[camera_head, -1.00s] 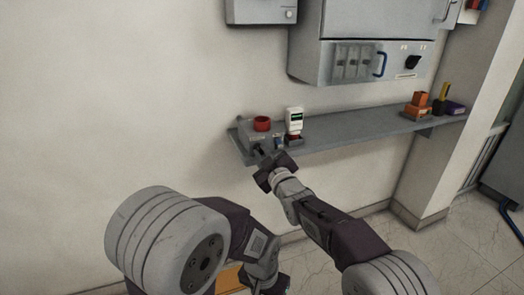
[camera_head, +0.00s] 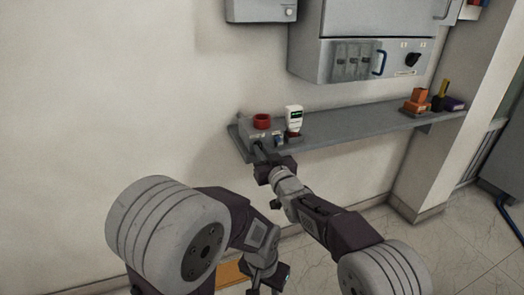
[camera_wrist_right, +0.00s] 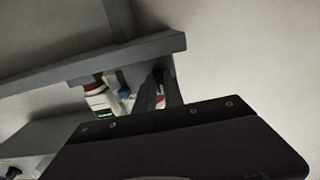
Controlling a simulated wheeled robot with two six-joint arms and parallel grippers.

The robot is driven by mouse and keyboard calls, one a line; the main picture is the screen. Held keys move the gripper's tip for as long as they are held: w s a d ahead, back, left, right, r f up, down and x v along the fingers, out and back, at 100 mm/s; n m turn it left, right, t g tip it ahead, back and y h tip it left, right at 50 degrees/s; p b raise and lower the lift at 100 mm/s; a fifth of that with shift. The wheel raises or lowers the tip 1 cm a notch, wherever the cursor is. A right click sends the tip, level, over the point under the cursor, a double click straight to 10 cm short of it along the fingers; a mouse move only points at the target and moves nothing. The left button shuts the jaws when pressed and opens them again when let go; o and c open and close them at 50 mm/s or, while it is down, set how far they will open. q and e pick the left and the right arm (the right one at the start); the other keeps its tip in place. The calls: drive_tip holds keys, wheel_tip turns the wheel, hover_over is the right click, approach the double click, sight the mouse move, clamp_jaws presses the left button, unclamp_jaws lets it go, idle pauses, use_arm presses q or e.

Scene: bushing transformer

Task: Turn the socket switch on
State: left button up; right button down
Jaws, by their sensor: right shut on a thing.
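The socket unit is a grey box (camera_head: 250,132) with a red round socket (camera_head: 262,121) on top, at the left end of the wall shelf. My right gripper (camera_head: 259,153) is at the front of this box, its fingers shut on the socket switch there. The fingers mostly hide the switch, so its position cannot be read.
A white meter with a green display (camera_head: 294,117) stands right beside the box. The shelf (camera_head: 350,127) is bare in its middle. Orange blocks (camera_head: 417,102) and a purple item (camera_head: 454,104) are at its right end. A grey cabinet (camera_head: 350,60) hangs above.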

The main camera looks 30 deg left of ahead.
drive_tip(key=shift+f, duration=0.15)
drive_tip(key=c, duration=1.7)
unclamp_jaws()
drive_tip(key=v, duration=0.9)
